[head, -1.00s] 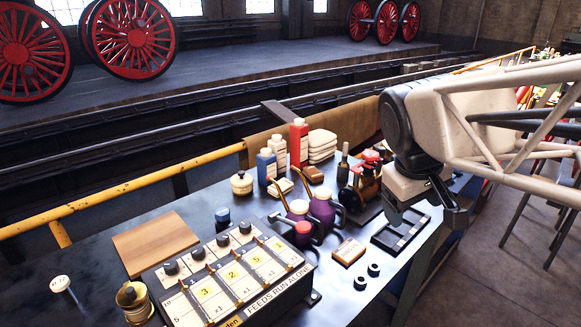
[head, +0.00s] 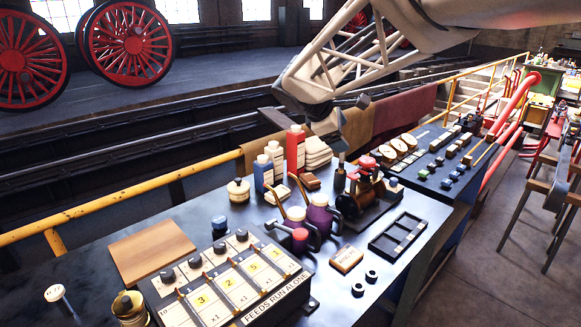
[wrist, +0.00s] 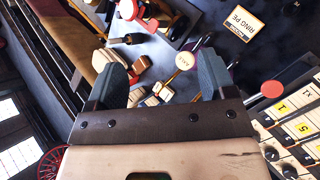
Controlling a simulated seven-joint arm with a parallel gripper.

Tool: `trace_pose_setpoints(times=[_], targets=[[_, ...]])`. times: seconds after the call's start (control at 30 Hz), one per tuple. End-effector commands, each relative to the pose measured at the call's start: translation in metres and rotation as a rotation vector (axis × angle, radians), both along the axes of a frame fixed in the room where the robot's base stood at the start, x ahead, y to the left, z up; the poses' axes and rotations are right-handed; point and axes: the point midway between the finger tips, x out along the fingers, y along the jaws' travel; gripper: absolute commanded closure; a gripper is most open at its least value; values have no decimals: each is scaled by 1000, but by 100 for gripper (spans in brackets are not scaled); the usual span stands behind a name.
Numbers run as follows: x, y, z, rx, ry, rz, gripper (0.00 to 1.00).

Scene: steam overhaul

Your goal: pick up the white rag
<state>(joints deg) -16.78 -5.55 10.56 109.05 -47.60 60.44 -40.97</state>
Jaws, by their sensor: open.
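A stack of folded white rags (head: 318,155) lies on the dark bench behind the red bottle. A smaller folded white cloth (head: 279,194) lies nearer, in front of the bottles; I cannot tell which one is the task's rag. My gripper (head: 333,140) hangs above and beside the stack, and partly covers the view of its top. In the wrist view my two fingers (wrist: 162,78) are spread with nothing between them that they hold. A pale layered stack (wrist: 102,59), probably the rags, shows beside the left finger.
The red bottle (head: 295,150) and white-and-blue bottles (head: 264,172) stand close left of the stack. A brown block (head: 311,181) lies in front. A yellow rail (head: 120,194) runs behind.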

Motion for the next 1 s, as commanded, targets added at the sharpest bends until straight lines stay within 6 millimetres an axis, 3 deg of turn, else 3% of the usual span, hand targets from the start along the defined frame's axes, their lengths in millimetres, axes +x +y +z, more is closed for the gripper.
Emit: trace_pose_setpoints(times=[0.2,0.6,0.8,1.0], targets=[[60,43,-8,-161,48,175,23],[157,135,-33,-474,133,477,23],[186,171,-44,-588,161,573,23],[204,195,-52,-661,178,632,23]])
